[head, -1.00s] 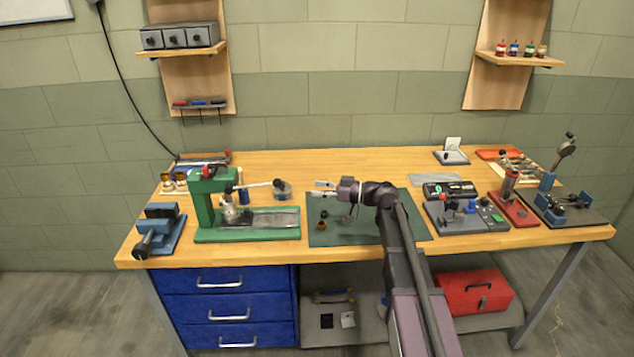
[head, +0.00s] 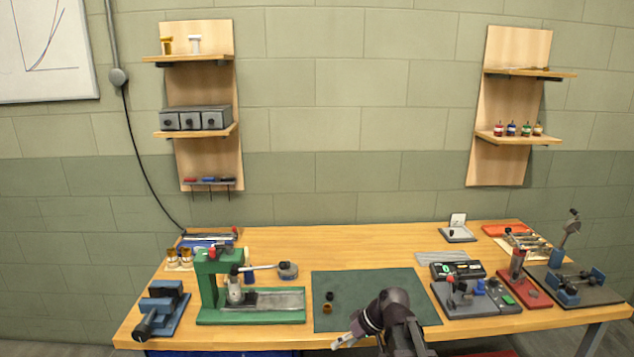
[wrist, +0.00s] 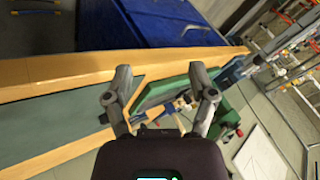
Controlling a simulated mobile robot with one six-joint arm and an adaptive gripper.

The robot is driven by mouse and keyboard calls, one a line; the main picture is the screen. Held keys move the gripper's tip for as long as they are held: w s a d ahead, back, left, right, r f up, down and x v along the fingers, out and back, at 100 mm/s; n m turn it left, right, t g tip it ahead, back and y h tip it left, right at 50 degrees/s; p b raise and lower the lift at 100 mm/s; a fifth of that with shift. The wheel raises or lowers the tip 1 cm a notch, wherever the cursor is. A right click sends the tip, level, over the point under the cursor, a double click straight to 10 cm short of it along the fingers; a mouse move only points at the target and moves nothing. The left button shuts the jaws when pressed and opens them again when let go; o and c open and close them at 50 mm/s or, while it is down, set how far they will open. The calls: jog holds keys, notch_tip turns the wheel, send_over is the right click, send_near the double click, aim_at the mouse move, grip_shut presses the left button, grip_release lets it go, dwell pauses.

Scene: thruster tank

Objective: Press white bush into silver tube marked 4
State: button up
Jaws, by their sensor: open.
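A white flanged piece (head: 195,44), which looks like the white bush, stands on the top left wall shelf beside a gold one (head: 167,45). A green press (head: 208,285) stands on the left of the bench, with a silver cylindrical part (head: 235,291) under its head. I cannot read a 4 on any tube. My gripper (head: 342,341) is low at the bench's front edge, far from the shelf. In the wrist view my gripper (wrist: 160,72) is open, with nothing between its fingers.
A dark green mat (head: 385,290) carries a small black piece (head: 329,296) and a brown one (head: 327,309). A blue vise (head: 160,305) stands left; gauges and fixtures (head: 475,295) crowd the right. The bench's back middle is clear.

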jog(key=s+d+f+m+g+h+p, duration=0.1)
jog(key=s+d+m+h, duration=0.5)
jog(key=s+d, duration=0.3)
jog(key=shift+s+d+f+h+p, duration=0.2)
jog(key=shift+d+f+h+p, duration=0.15)
jog(key=shift+d+h, duration=0.3)
jog(key=shift+a, duration=0.15)
